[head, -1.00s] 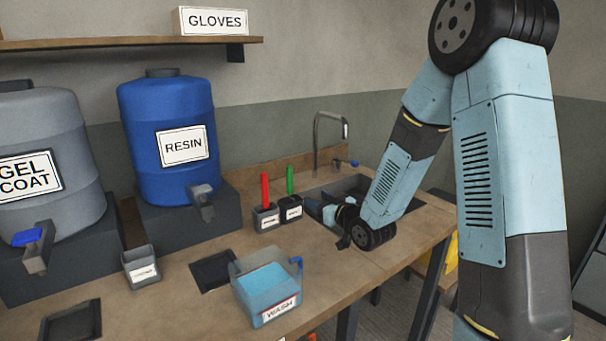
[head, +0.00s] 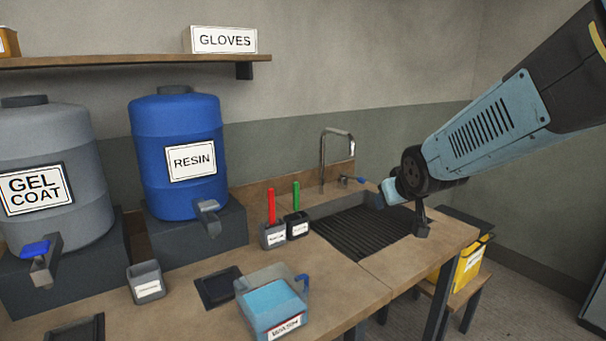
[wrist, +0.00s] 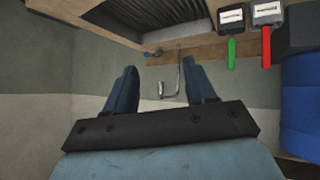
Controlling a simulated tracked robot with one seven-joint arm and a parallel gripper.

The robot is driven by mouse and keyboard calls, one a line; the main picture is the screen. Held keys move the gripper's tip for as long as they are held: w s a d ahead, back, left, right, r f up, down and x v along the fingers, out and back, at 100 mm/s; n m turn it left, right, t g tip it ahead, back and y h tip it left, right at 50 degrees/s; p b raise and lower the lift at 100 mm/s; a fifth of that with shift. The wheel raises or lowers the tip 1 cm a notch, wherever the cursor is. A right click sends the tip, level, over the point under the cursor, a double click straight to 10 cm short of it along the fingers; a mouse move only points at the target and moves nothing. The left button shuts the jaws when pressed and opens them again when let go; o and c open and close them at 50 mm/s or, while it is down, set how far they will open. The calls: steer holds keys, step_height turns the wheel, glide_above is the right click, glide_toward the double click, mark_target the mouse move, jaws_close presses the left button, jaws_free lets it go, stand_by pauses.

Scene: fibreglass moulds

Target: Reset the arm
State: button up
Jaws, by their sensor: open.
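My arm reaches in from the right in the head view. Its light-blue and black end hangs above the right end of the sink. My gripper (wrist: 159,64) is open in the wrist view, with two dark blue fingers apart and nothing between them. In the head view the gripper (head: 377,200) is small and partly hidden, so its fingers are hard to make out there. The sink (head: 365,228) has a dark ribbed floor. The tap (head: 323,160) stands behind it and also shows beyond the fingers in the wrist view (wrist: 179,75).
The blue resin drum (head: 180,130) and grey gel coat drum (head: 52,140) stand at left. Red (head: 271,206) and green (head: 296,196) handled tools stand in cups. The wash tub (head: 270,305) sits at the counter front. A yellow container (head: 470,262) is low at right.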

steer(key=s+d+r+m+g, duration=0.1)
steer(key=s+r+g, duration=0.1)
steer(key=s, duration=0.8)
steer(key=s+d+r+m+g, duration=0.1)
steer(key=s+d+g, duration=0.1)
steer(key=s, duration=0.8)
steer(key=shift+s+r+m, duration=0.3)
steer(key=shift+r+m, duration=0.1)
